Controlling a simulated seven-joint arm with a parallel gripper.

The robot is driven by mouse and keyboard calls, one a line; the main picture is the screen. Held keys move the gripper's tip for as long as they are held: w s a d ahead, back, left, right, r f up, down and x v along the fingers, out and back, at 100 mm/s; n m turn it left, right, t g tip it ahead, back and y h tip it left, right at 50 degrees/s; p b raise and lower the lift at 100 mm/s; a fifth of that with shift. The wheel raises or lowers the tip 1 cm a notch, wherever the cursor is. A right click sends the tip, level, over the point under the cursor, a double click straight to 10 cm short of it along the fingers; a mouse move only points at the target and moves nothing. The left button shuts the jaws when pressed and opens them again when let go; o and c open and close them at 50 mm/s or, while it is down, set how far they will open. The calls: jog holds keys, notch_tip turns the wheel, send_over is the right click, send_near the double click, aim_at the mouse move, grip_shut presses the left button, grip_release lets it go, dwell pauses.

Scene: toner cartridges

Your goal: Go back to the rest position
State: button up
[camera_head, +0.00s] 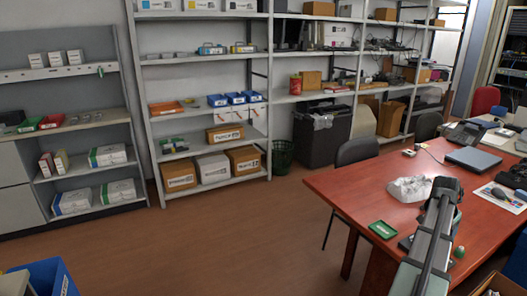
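My grey arm (430,245) rises from the bottom edge at the right and reaches over the red-brown table (345,185). Its dark, rounded far part shows above the tabletop, near a crumpled clear plastic bag. I cannot make out the gripper's fingers or whether they hold anything. A small green tray (383,229) lies on the table's near-left part, left of the arm. A dark piece lies between the tray and the arm, partly hidden by the arm.
The crumpled bag (409,188), a laptop (473,159) and a desk phone (464,135) are on the table. Shelves with cartons (179,175) and blue bins (236,98) line the back wall. A blue crate (58,277) stands at bottom left. The floor (215,240) between is clear.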

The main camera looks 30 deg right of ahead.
jog(key=w+a+f+n+y, duration=0.2)
jog(key=w+a+f+n, duration=0.1)
jog(key=a+f, duration=0.85)
jog(key=w+a+f+n+y, duration=0.15)
jog(key=a+f+n, duration=0.25)
jog(key=a+f, duration=0.8)
jog(key=w+a+f+n+y, duration=0.2)
jog(key=w+a+f+n, duration=0.1)
jog(key=a+f, duration=0.9)
jog(key=s+a+f+n+g, duration=0.2)
jog(key=s+a+f, duration=0.2)
jog(key=a, duration=0.7)
jog(key=s+a+f+n+g, duration=0.2)
jog(key=s+a+f, duration=0.3)
jog(key=a, duration=0.6)
jog(key=s+a+f+n+g+h, duration=0.1)
jog(key=s+a+f+n, duration=0.3)
jog(key=a, duration=0.8)
jog(key=shift+s+f+g, duration=0.65)
jog(key=shift+s+g, duration=0.25)
jog(key=shift+s, duration=0.4)
